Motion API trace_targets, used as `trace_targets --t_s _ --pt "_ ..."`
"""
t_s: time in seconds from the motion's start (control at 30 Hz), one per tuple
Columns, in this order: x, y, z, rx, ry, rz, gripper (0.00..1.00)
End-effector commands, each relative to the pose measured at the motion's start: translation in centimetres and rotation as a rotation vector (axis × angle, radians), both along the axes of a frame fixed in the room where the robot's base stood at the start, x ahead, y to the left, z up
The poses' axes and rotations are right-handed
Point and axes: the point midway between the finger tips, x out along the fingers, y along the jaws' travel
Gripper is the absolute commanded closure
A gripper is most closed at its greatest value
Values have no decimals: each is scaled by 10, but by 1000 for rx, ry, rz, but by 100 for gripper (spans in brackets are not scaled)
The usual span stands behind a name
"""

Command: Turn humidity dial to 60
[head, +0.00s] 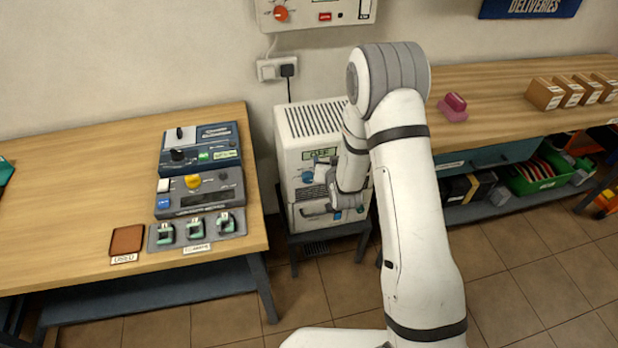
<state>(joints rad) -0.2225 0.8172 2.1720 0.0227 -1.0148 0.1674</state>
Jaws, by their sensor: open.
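A white box-shaped unit (292,150) with a slotted top stands on a dark stand between the two benches. Its front has a small greenish display (319,154), too small to read surely, and a blue dial (307,176) below it at the left. My gripper (322,172) is open in front of this face, just right of the dial. I cannot tell whether it touches the dial. My wrist and forearm cover the right part of the front, and the dial's scale is too small to read.
The left bench (70,200) holds blue and grey control boxes, several small clamps and a brown pad (127,240). A wall panel (340,12) with an orange knob hangs above. The right bench (490,80) holds a pink object (454,106) and several brown boxes.

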Motion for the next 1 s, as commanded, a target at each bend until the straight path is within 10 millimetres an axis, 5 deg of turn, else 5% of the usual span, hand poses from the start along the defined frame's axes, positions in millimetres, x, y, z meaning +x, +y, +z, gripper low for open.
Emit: trace_targets --t_s 0.1,0.3,0.6,1.0 --pt "-6 15 -37 35 -94 18 41" --pt "-32 30 -81 96 -255 46 41" --pt "-62 35 -107 145 -373 68 41" --pt "-11 50 -106 149 -382 68 41"
